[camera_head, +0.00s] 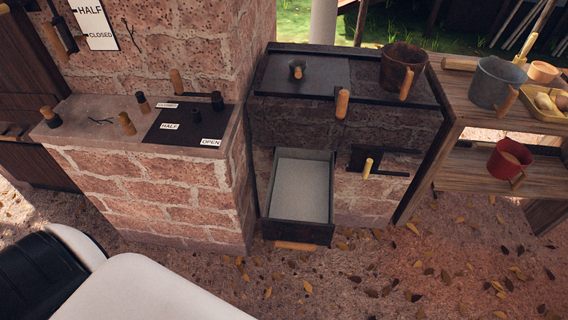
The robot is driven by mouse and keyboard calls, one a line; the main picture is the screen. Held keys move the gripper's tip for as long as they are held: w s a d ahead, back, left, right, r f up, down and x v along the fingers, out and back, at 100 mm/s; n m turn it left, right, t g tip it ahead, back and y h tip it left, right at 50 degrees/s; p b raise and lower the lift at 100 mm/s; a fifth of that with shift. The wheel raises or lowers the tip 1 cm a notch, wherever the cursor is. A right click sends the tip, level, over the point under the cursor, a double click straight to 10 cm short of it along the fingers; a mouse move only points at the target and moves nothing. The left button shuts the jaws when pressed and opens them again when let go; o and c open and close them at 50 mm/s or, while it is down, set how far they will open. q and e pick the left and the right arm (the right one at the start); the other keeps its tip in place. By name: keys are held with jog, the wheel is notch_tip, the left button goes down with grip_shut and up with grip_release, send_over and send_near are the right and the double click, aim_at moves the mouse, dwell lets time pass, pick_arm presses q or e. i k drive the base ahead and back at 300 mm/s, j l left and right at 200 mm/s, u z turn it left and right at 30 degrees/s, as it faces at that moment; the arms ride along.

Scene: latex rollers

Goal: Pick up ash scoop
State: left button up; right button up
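I cannot make out an ash scoop for certain. A dark open drawer (319,234) juts from the brick stove, with a flat grey fill (302,188) that may be ash, and a wooden handle on its front. On the lower shelf at the right, a red pot-like vessel (509,159) with a wooden handle holds something brownish; I cannot tell whether it is a scoop. Neither of my grippers is in view.
A rusty pot (402,68) stands on the dark stove top. A grey pot (495,83) and a yellow tray (537,111) stand on the wooden shelf. A brick ledge (85,123) with several levers is at left. Leaf-strewn ground (400,270) in front is clear.

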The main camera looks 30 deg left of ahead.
aim_at(298, 70)
jog(key=u, duration=0.8)
